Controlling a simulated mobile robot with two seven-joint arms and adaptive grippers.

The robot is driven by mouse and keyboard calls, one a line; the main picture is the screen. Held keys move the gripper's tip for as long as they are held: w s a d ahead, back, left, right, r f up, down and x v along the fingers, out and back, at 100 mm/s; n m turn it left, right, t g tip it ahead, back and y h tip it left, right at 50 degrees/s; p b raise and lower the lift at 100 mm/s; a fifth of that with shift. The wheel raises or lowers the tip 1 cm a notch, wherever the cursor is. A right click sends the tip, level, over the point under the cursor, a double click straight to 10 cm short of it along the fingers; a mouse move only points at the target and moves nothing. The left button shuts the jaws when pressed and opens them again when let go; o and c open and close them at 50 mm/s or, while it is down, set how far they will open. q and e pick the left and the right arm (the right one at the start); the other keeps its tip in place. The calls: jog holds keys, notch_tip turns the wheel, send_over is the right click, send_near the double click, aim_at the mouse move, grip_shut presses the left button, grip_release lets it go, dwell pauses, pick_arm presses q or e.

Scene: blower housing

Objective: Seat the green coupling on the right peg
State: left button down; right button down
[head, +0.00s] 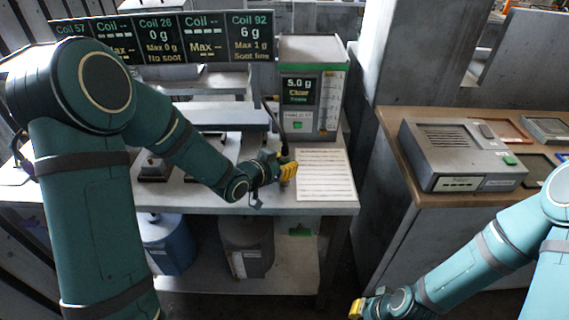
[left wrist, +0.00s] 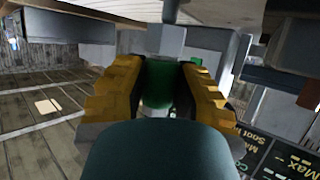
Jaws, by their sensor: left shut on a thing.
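My left gripper (head: 287,172) is over the front part of the workbench, beside the white sheet. In the left wrist view its yellow fingers (left wrist: 160,95) are shut on the green coupling (left wrist: 159,82), one finger on each side. A grey post-like part (left wrist: 168,40) shows just past the coupling; I cannot tell whether they touch. In the head view the coupling is hidden or too small to make out. I cannot pick out the right peg with certainty. My right gripper (head: 357,308) is low at the bottom edge, away from the bench, and its opening is unclear.
A grey-green box with a display (head: 312,90) stands at the back of the workbench (head: 250,207). A printed sheet (head: 325,175) lies in front of it. Coil display panels (head: 160,38) stand behind. A grey device (head: 463,158) sits on the right-hand cabinet. Containers (head: 246,245) stand below the bench.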

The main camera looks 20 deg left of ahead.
pick_arm(q)
jog(key=shift+f+b, duration=0.9)
jog(key=shift+f, duration=0.05)
jog(key=c, duration=0.8)
grip_release()
jog(key=shift+o, duration=0.2)
jog(key=v, duration=1.2)
jog(key=shift+r, duration=0.1)
